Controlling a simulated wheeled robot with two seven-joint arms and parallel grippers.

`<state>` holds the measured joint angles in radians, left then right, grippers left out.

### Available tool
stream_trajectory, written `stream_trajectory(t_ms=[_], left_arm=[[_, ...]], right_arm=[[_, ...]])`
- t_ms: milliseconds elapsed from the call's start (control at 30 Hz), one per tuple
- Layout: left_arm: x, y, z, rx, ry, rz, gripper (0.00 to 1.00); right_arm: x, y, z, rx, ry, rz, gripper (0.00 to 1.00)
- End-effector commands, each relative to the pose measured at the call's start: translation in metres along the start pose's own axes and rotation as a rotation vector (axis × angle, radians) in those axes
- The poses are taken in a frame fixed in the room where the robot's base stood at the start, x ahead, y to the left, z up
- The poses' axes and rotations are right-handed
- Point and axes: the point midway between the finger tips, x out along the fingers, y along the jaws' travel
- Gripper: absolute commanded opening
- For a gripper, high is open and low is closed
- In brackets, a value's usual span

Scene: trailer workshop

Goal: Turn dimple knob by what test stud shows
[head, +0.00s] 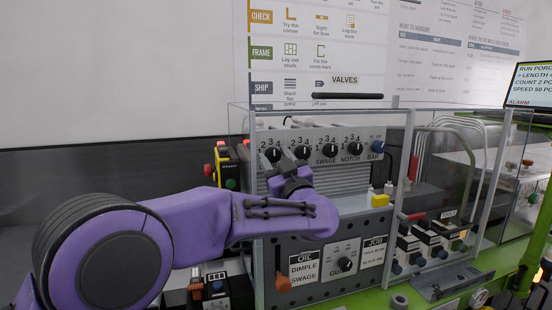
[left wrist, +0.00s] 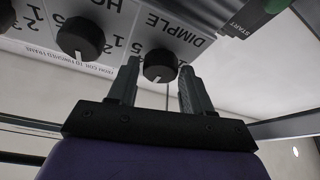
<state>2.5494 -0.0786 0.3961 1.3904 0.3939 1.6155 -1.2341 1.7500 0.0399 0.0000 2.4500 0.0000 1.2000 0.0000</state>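The dimple knob (left wrist: 160,65) is black and round with a white pointer mark, below the printed word DIMPLE in the left wrist view, which shows the panel upside down. In the head view the knob (head: 273,155) is the leftmost of the row, partly behind my gripper. My left gripper (left wrist: 160,82) is open, one finger on each side of the knob as seen from the wrist. Whether the fingers touch it is unclear. In the head view the gripper (head: 287,165) is at the panel's left end. I cannot make out a test stud. My right gripper is out of view.
More knobs, swage (head: 330,150) and notch (head: 355,148), sit to the right in the row. Clear guard panels and grey posts (head: 405,160) frame the machine. Below are a guide knob (head: 345,264) and an orange-handled lever (head: 284,284).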

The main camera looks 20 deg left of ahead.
Motion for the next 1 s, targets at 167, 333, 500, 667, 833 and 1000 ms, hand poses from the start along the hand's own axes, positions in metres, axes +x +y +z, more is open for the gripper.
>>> stream_trajectory(t_ms=[167, 333, 500, 667, 833, 1000], left_arm=[[0.000, 0.000, 0.000, 0.000, 0.000, 0.000, 0.08], [0.000, 0.000, 0.001, -0.009, -0.001, -0.004, 0.09], [-0.001, 0.000, 0.002, -0.058, -0.001, -0.023, 0.09], [-0.001, 0.001, 0.002, -0.151, -0.001, -0.063, 0.09], [-0.001, 0.001, 0.002, -0.277, -0.001, -0.115, 0.09], [-0.001, 0.002, 0.001, -0.401, -0.002, -0.166, 0.09]], right_arm=[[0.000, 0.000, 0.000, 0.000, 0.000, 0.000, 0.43], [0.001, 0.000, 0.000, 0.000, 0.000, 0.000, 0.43], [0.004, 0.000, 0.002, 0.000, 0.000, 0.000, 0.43], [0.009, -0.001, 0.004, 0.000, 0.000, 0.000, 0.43], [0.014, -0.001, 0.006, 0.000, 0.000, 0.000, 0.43], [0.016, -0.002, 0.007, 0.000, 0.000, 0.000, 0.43]])
